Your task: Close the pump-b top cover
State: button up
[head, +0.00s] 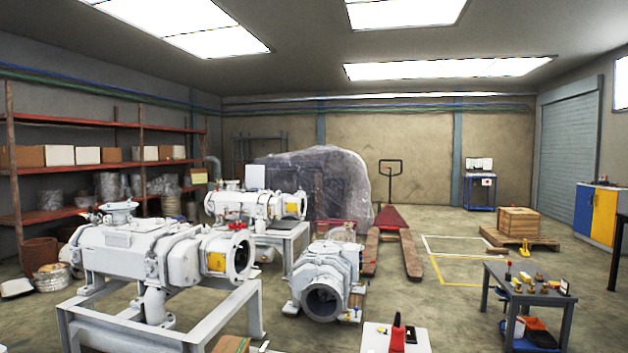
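Three white screw vacuum pumps are in the head view, and I cannot read which is pump-b. The nearest pump (180,257) lies on a white frame at the left, with a round flanged fitting (119,208) on top. A second pump (258,205) is on a stand behind it. A pale flat panel (255,176) stands upright above that pump; I cannot tell whether it is a cover. A third pump (326,280) sits low on the floor, its round port facing me. My gripper is not in view.
A white-topped stand with a red and black item (397,334) is at the bottom. A dark tool table (528,288) stands at the right. A red pallet truck (391,218) and a wrapped load (318,180) are behind. Open floor lies between the third pump and the table.

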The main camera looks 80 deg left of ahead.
aim_at(254, 174)
jog(key=u, duration=0.3)
jog(key=i, duration=2.2)
jog(key=u, duration=1.3)
jog(key=i, duration=4.7)
jog(key=z, duration=1.3)
jog(key=i, duration=1.95)
